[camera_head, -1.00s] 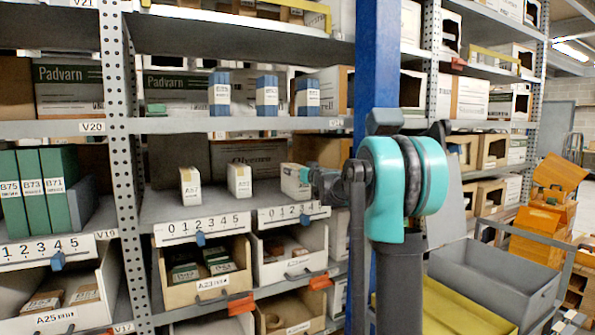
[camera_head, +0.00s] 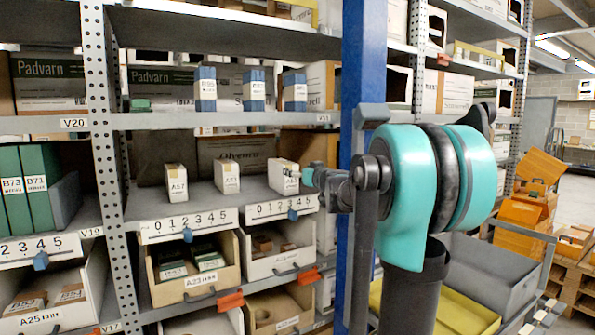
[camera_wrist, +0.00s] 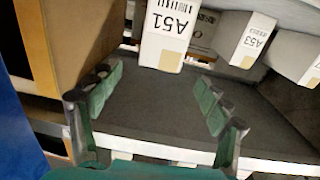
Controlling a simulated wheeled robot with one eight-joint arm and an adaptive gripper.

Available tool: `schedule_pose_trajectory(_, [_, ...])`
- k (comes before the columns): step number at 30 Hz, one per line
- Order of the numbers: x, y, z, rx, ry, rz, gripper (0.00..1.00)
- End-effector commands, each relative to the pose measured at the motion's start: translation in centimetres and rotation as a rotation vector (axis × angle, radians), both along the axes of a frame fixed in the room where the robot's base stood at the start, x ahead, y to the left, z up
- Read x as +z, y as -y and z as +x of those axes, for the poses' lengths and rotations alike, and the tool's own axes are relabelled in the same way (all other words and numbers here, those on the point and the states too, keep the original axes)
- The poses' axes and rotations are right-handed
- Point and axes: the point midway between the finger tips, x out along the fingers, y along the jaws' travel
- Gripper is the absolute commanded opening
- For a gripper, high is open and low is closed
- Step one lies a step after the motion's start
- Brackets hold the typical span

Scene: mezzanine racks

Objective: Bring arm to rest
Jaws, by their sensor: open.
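My gripper (camera_wrist: 158,90) is open, with its two green finger pads apart and nothing between them except the grey shelf surface. In the wrist view a white box marked A51 (camera_wrist: 163,40) stands on the shelf just beyond the fingertips. In the head view my gripper (camera_head: 308,177) is small and reaches in at the shelf's right part, next to the same white box (camera_head: 284,176). My arm is stretched toward the rack, and its teal joint covers part of the view.
Two more white boxes (camera_head: 227,177) (camera_head: 176,182) stand to the left on the shelf (camera_head: 150,205). A blue post (camera_head: 363,60) rises close by my arm. A cardboard face (camera_wrist: 75,45) is left of my gripper. Open bins (camera_head: 195,275) sit below. A grey tote (camera_head: 500,268) is at right.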

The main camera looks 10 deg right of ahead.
Motion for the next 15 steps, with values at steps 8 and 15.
schedule_pose_trajectory(8, [-1.3, -1.2, -1.2, 0.033, -0.025, -0.002, 0.77])
schedule_pose_trajectory(15, [-11.0, -6.9, -9.3, 0.190, -0.251, -0.027, 0.77])
